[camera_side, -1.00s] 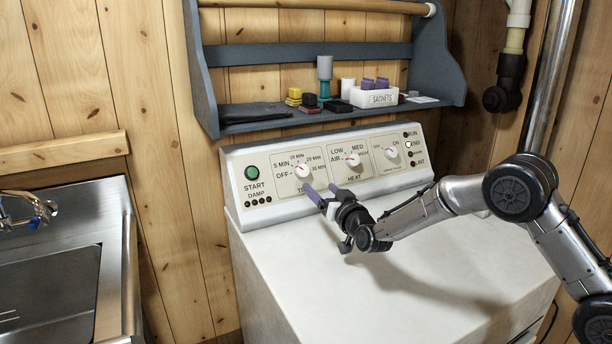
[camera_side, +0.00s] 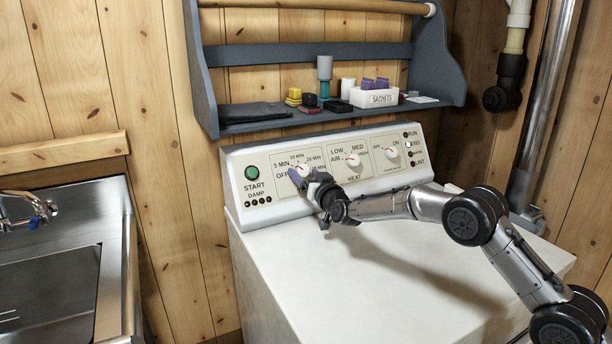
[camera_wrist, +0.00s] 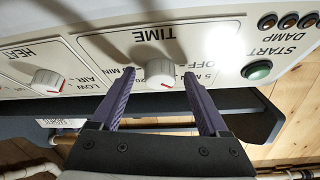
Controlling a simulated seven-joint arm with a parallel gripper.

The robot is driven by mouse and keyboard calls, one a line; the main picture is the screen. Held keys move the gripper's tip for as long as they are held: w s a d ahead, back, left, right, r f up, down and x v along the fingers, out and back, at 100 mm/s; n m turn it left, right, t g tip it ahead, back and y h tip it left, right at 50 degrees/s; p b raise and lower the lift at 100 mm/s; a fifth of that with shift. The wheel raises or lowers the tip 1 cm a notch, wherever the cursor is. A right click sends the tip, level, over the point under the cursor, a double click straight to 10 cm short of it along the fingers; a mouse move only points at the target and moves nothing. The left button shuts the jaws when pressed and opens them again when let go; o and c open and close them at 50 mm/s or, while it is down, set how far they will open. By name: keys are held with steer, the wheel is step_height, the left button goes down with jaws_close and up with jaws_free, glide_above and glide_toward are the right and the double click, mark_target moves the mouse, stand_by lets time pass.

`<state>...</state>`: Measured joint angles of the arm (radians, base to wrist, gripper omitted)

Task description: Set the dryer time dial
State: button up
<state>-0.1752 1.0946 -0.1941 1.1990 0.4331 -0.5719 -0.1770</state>
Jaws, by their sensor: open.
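The time dial (camera_side: 303,169) is a white round knob with a red mark on the dryer's sloped panel. It also shows in the wrist view (camera_wrist: 159,71), upside down under the word TIME, with OFF and 5 MIN beside it. My gripper (camera_side: 305,177) is open at the dial. In the wrist view its purple fingers (camera_wrist: 159,74) stand one on each side of the knob, with gaps visible between knob and fingertips. The fingers hide part of the scale, and I cannot read the dial's exact setting.
The heat dial (camera_wrist: 47,81) is on one side of the time dial, and the green start button (camera_side: 251,173) on the other. A blue-grey shelf (camera_side: 270,126) with small items hangs above the panel. The dryer's white top (camera_side: 310,270) is clear.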

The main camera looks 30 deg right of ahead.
jaws_close()
steer(key=shift+n+y, duration=0.3)
steer(key=shift+n, duration=0.2)
steer(key=n+y, duration=0.1)
steer(key=n, duration=0.1)
steer(key=n+y, duration=0.1)
steer(key=n, duration=0.1)
steer(key=n+y, duration=0.1)
steer(key=n, duration=0.1)
steer(key=shift+d, duration=0.35)
steer(key=shift+d+r+n+g+y, duration=0.1)
steer(key=shift+n+g+y, duration=0.45)
steer(key=shift+n, duration=0.65)
steer(key=shift+d+r+n+g+y, duration=0.1)
steer(key=shift+n+g+y, duration=0.25)
steer(key=shift+n+y, duration=0.65)
steer(key=shift+n, duration=0.4)
steer(key=shift+a, duration=0.1)
